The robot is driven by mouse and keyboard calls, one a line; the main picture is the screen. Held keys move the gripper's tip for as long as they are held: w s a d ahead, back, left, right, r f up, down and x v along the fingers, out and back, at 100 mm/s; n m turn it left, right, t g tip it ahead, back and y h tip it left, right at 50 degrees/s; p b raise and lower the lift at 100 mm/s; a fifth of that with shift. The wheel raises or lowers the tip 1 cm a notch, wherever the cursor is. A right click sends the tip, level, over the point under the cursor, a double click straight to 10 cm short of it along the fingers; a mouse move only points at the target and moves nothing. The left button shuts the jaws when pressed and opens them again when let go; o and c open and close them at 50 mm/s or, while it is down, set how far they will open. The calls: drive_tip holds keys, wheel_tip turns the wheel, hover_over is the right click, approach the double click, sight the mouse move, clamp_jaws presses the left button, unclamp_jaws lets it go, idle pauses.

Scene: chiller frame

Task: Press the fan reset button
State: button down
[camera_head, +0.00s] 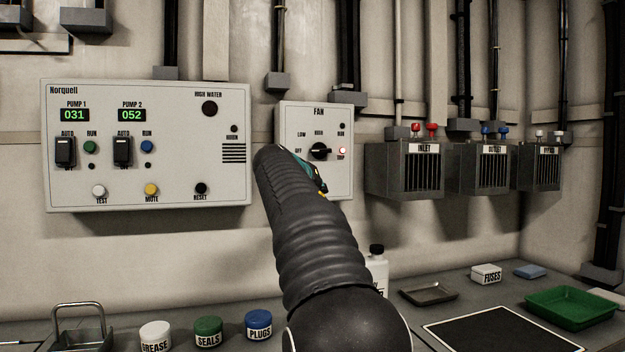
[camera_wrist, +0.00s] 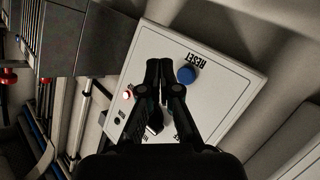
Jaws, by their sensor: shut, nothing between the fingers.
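The fan panel (camera_head: 288,118) is a pale box on the wall, with a black rotary knob (camera_head: 320,151) and a lit red TRIP lamp (camera_head: 342,150). Its lower left part is hidden behind my arm in the head view. In the wrist view the panel (camera_wrist: 215,106) appears turned nearly upside down. The blue round RESET button (camera_wrist: 186,75) shows there beside its label. My gripper (camera_wrist: 160,66) is shut and empty, its fingertips just left of the button in the picture. I cannot tell their distance from the panel face. The head view hides the button and fingertips.
The larger Norquell pump panel (camera_head: 150,180) is left of my arm, with its own black RESET button (camera_head: 201,188). Grey terminal boxes (camera_head: 404,172) are to the right. A bench below holds jars, a bottle (camera_head: 377,266) and a green tray (camera_head: 570,309).

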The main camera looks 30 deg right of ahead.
drive_tip(key=shift+w+d+p, duration=0.25)
drive_tip(key=shift+w+p, duration=0.2)
drive_tip(key=shift+w, duration=0.4)
drive_tip(key=shift+w+d+p, duration=0.2)
drive_tip(key=shift+w+p, duration=0.2)
drive_tip(key=shift+w, duration=0.45)
drive_tip(key=shift+w+d, duration=0.1)
drive_tip(key=shift+w, duration=0.25)
drive_tip(key=shift+w+d+p, duration=0.1)
drive_tip(key=shift+w+p, duration=0.35)
drive_tip(key=shift+p, duration=0.15)
idle(0.9)
idle(0.4)
drive_tip(key=shift+s+a+b, duration=0.2)
drive_tip(key=shift+s+b, duration=0.6)
drive_tip(key=shift+s, duration=0.05)
